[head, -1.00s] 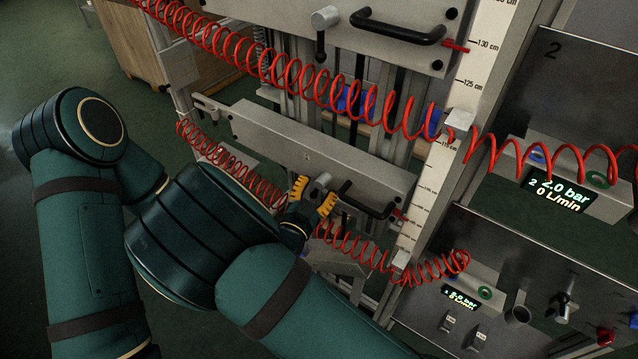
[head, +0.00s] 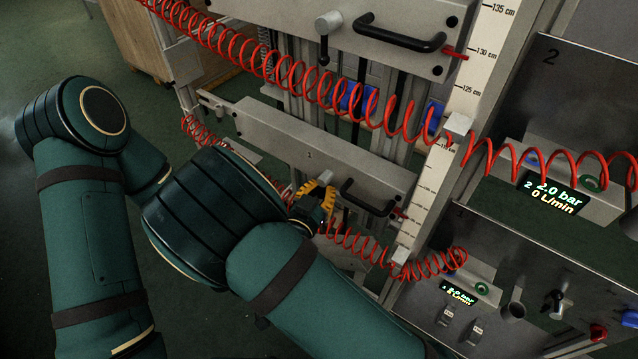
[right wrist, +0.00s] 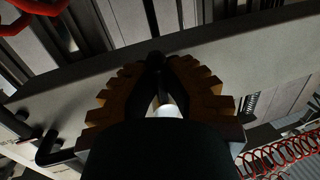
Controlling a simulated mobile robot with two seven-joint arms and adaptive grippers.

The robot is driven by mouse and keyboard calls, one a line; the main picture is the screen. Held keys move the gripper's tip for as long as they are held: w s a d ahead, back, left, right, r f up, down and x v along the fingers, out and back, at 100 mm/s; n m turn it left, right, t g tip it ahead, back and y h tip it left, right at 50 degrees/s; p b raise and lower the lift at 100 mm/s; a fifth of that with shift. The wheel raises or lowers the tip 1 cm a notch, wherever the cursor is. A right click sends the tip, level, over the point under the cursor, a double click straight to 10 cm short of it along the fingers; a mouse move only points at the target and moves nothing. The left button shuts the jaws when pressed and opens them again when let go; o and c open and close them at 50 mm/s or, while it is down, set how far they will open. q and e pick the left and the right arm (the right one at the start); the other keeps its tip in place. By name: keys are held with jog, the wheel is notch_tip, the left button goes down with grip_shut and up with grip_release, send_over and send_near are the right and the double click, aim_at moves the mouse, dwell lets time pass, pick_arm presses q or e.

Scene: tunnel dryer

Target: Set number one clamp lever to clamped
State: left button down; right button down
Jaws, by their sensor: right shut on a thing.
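The number one clamp lever (right wrist: 154,62) sits on the lower grey crossbar (head: 270,132), which carries a small "1". In the right wrist view its dark handle stands between the yellow toothed fingers, with a pale metal hub (right wrist: 168,108) below. My right gripper (head: 323,198) is at the lever, left of the crossbar's black handle, and is shut on it. In the head view the fingers and wrist hide most of the lever; only its silver hub (head: 325,178) partly shows. The lever's exact setting is hard to tell. My left gripper is not in view.
The upper crossbar (head: 290,12) has a similar lever (head: 327,30) hanging down and a black handle (head: 400,35). A red coiled hose (head: 300,75) crosses in front; another (head: 365,245) runs close to my right gripper. A black handle (head: 368,198) is just right of it. Control panels (head: 530,260) stand at right.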

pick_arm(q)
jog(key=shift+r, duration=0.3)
pick_arm(e)
jog(key=shift+d+n, duration=0.1)
jog(key=shift+n, duration=0.3)
jog(key=shift+s, duration=0.1)
jog(key=c, duration=1)
grip_release()
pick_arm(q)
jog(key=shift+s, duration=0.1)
pick_arm(e)
jog(key=shift+o, duration=0.2)
